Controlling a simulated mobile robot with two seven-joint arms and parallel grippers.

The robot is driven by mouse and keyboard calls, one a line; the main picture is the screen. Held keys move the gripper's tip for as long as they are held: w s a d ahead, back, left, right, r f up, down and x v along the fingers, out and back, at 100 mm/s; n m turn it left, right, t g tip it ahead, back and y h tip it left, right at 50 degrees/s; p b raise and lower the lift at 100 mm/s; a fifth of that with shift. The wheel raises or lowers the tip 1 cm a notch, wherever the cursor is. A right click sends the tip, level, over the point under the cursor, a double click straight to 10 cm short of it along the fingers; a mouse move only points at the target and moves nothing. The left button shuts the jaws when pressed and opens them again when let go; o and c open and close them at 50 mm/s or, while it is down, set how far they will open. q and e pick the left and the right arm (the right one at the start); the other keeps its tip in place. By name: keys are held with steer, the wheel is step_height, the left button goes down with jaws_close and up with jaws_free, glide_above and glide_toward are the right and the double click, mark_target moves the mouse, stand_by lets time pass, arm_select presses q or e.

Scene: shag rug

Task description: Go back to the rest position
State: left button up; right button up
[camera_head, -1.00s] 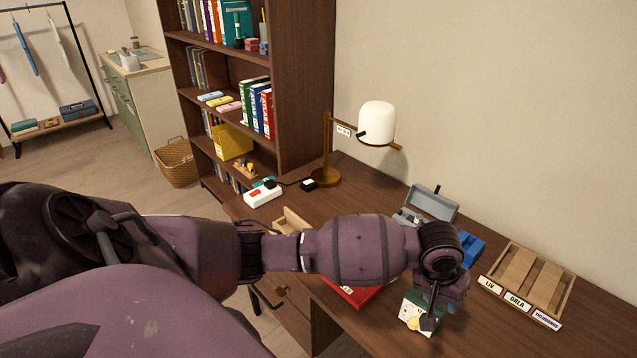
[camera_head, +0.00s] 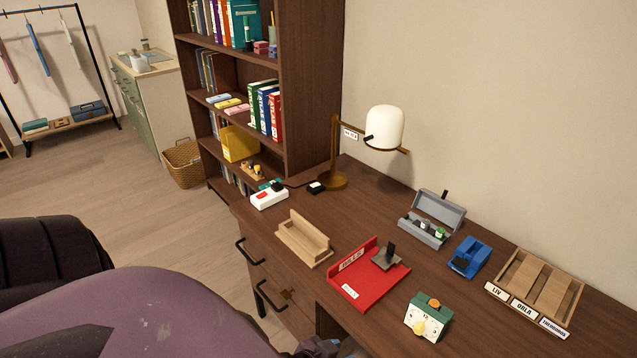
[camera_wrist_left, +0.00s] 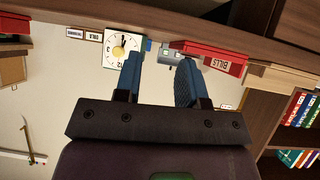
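My left gripper (camera_wrist_left: 157,70) shows in the left wrist view with its two blue fingers apart and nothing between them. It is below the front side of the desk, with the desk objects beyond the fingertips in an upside-down view. In the head view only a dark piece of my left arm shows at the bottom edge, and the gripper's fingers cannot be made out there. My right gripper is not in view.
The wooden desk (camera_head: 375,215) carries a red tray (camera_head: 362,292), a green-and-white clock (camera_head: 427,317), a wooden holder (camera_head: 303,238), a grey case (camera_head: 432,218), a blue tape dispenser (camera_head: 469,257), a slotted wooden tray (camera_head: 536,285) and a lamp (camera_head: 383,128). A bookshelf (camera_head: 310,90) stands behind.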

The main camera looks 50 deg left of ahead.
arm_select(q)
steer(key=shift+y, duration=0.6)
steer(key=s+a, duration=0.2)
steer(key=s, duration=0.1)
steer(key=shift+s+a, duration=0.2)
steer(key=shift+a, duration=0.1)
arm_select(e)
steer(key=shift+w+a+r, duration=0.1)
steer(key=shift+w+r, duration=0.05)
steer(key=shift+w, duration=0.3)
arm_select(q)
steer(key=shift+f, duration=0.1)
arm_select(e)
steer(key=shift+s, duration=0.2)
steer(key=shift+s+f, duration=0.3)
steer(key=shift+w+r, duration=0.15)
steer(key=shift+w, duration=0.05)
